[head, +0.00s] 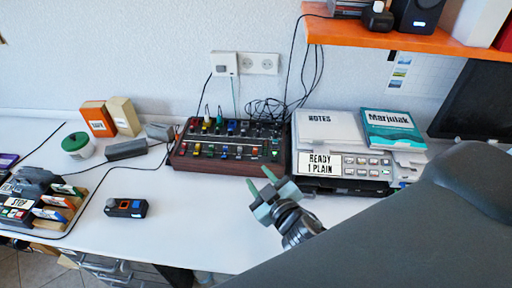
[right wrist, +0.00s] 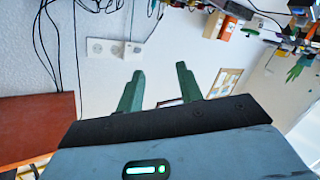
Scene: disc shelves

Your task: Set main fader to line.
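The mixer (head: 222,165) is a dark red-brown box with rows of coloured knobs and fader caps. It stands against the wall in the middle of the desk in the head view. The caps are too small to tell which is the main fader or to read any "line" mark. My right gripper (head: 263,189) is in front of the mixer's right end, apart from it. In the right wrist view its two green fingers (right wrist: 158,90) stand apart with nothing between them. My left gripper is not in view.
A printer-like machine (head: 345,188) with a "READY 1 PLAIN" display stands right of the mixer. A black device (head: 127,208) lies on the desk front left. Cables run behind the mixer. An orange shelf (head: 400,40) overhangs at upper right.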

